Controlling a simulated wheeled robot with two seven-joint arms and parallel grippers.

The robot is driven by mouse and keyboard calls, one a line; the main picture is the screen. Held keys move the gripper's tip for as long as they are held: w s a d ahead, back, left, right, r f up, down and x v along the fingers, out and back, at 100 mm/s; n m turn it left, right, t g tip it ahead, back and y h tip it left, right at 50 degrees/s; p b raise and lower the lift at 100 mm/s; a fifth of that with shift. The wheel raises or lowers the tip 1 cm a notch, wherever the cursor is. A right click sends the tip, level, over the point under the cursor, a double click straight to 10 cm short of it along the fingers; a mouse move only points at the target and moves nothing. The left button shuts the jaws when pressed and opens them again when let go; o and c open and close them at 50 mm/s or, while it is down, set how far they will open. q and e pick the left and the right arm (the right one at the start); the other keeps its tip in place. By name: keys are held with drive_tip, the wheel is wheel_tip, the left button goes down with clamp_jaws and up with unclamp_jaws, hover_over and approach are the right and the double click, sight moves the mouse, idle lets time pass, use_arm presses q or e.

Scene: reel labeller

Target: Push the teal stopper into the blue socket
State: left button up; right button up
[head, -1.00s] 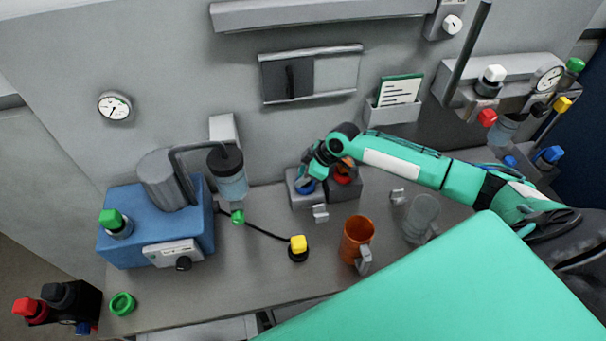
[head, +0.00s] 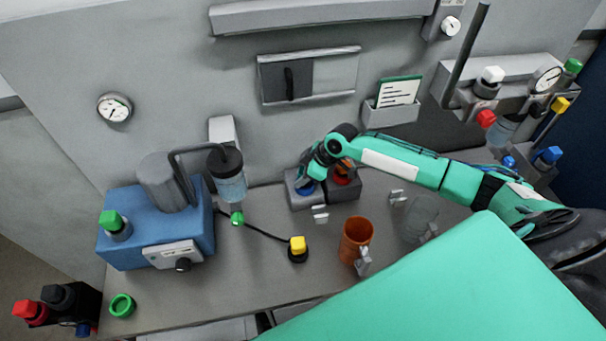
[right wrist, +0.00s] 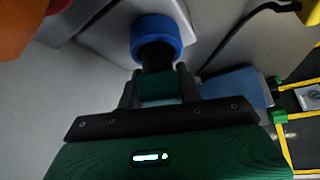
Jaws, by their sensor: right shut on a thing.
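The teal stopper (right wrist: 160,90) sits between the two fingers of my right gripper (right wrist: 159,84), which is shut on it. Its dark end meets the blue socket (right wrist: 155,32) in the right wrist view; how deep it reaches inside I cannot tell. The stopper is hidden there. My left gripper is not in view.
A darker block with a red ring (head: 342,178) stands right beside the socket's block. An orange mug (head: 356,238) and a grey translucent mug (head: 420,215) stand in front. A yellow-capped plug (head: 298,248) with a cable and a blue machine (head: 160,225) are to the left.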

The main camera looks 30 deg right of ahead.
drive_tip(key=shift+a+r, duration=0.1)
drive_tip(key=shift+r, duration=0.1)
drive_tip(key=shift+f, duration=0.1)
drive_tip(key=shift+f, duration=0.3)
drive_tip(key=shift+r, duration=0.15)
drive_tip(key=shift+s+r+p, duration=0.15)
drive_tip(key=shift+r+p, duration=0.1)
drive_tip(key=shift+p, duration=0.1)
drive_tip(key=shift+f, duration=0.3)
idle(1.2)
